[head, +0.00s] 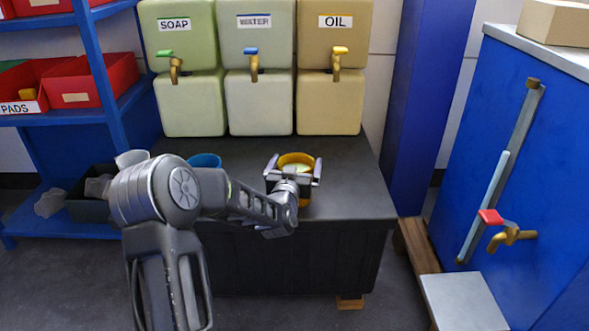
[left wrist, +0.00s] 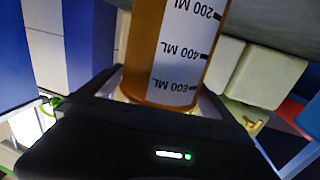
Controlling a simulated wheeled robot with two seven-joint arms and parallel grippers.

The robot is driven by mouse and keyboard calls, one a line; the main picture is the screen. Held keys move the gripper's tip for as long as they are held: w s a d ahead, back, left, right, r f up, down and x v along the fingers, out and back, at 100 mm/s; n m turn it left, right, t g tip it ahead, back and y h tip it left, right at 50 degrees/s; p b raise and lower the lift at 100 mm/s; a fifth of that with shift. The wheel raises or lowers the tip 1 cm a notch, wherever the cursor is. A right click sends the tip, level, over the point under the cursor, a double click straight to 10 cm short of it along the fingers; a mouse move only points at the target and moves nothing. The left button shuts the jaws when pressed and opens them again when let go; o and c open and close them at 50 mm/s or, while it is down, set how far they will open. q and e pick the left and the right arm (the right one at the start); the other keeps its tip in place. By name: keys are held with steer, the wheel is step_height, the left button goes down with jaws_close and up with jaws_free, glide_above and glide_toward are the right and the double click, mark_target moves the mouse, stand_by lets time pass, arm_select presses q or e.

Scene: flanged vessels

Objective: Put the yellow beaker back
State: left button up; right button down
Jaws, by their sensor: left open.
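The yellow beaker (head: 296,158) stands on the dark bench (head: 345,170), below the OIL and WATER tanks. In the left wrist view the beaker (left wrist: 165,55) is orange-yellow with a pale scale marked 200, 400 and 600 ML. My left gripper (head: 294,170) is open, with one finger on each side of the beaker. I cannot tell whether the fingers touch its wall. The gripper hides much of the beaker's front and base in the head view. My right gripper is not in view.
A blue vessel (head: 205,160) stands to the left on the bench, partly behind my arm. A white vessel (head: 131,158) shows farther left. Tanks with taps line the back, including the OIL tap (head: 338,62). A blue cabinet (head: 510,140) with a red-handled tap stands right.

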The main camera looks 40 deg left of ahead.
arm_select(q)
steer(key=shift+s+r, duration=0.1)
steer(key=shift+r, duration=0.05)
steer(key=p+v, duration=0.1)
steer(key=v, duration=1)
steer(key=shift+s+d+p, duration=0.25)
steer(key=shift+s+p, duration=0.1)
steer(key=shift+p, duration=0.05)
steer(key=s+d+f+m+g+h, duration=0.1)
steer(key=s+d+f+g+h, duration=0.15)
steer(key=d+f, duration=0.55)
steer(key=s+d+f+g+h, duration=0.1)
steer(key=d+f+g+h, duration=0.15)
steer(key=d+f, duration=0.55)
steer(key=s+d+f+m+g+h, duration=0.15)
steer(key=d+f+h, duration=0.35)
steer(key=f, duration=0.5)
steer(key=s+d+f+g, duration=0.2)
steer(key=s+d+f, duration=0.1)
steer(key=s, duration=0.3)
steer(key=s+d+f+g+h, duration=0.1)
steer(key=s+d+f+g, duration=0.2)
steer(key=s+d, duration=0.3)
steer(key=s+d+f+g, duration=0.3)
steer(key=s+d+f, duration=0.1)
steer(key=s, duration=0.3)
steer(key=shift+s+d+f, duration=0.2)
steer(key=shift+d+f, duration=0.1)
steer(key=shift+d, duration=0.15)
